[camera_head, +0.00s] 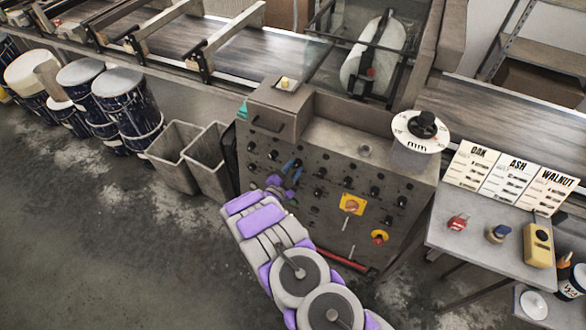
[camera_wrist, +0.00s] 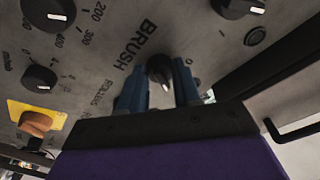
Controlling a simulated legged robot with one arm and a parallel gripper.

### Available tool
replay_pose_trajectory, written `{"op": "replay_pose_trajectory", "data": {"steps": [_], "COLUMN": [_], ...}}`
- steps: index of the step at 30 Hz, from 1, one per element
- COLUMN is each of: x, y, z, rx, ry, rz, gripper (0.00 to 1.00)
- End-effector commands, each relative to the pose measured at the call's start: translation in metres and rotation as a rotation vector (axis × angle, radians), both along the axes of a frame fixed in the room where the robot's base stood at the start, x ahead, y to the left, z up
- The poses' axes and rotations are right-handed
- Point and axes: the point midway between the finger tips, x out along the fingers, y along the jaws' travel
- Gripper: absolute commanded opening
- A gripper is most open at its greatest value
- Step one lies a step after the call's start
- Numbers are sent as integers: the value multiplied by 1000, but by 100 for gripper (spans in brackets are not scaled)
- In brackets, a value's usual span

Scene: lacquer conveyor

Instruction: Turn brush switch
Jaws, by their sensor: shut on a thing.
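The brush switch (camera_wrist: 160,70) is a small black knob on the grey control panel, beside the printed word BRUSH in the wrist view. My gripper (camera_wrist: 160,88) has its two blue fingers around the knob, one on each side, and is shut on it. In the head view my gripper (camera_head: 290,170) reaches the panel's left part, and its fingers and wrist hide the switch there. A "0" mark shows beside the right finger in the wrist view. The knob's exact setting is hard to read.
The control panel (camera_head: 322,218) carries several other black knobs, a yellow-plated switch (camera_head: 351,204) and a red-and-yellow button (camera_head: 380,237). Grey bins (camera_head: 175,157) stand to its left. A side table (camera_head: 479,253) with cards and locks stands at right. Open floor lies at lower left.

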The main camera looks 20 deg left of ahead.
Motion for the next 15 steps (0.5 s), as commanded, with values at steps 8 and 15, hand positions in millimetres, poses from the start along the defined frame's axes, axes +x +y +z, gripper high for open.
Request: {"op": "replay_pose_trajectory", "data": {"steps": [8, 15], "x": [0, 0], "y": [2, 1], "z": [1, 1], "rx": [55, 60], "ry": [-6, -6], "rz": [-7, -9], "gripper": [2, 2]}}
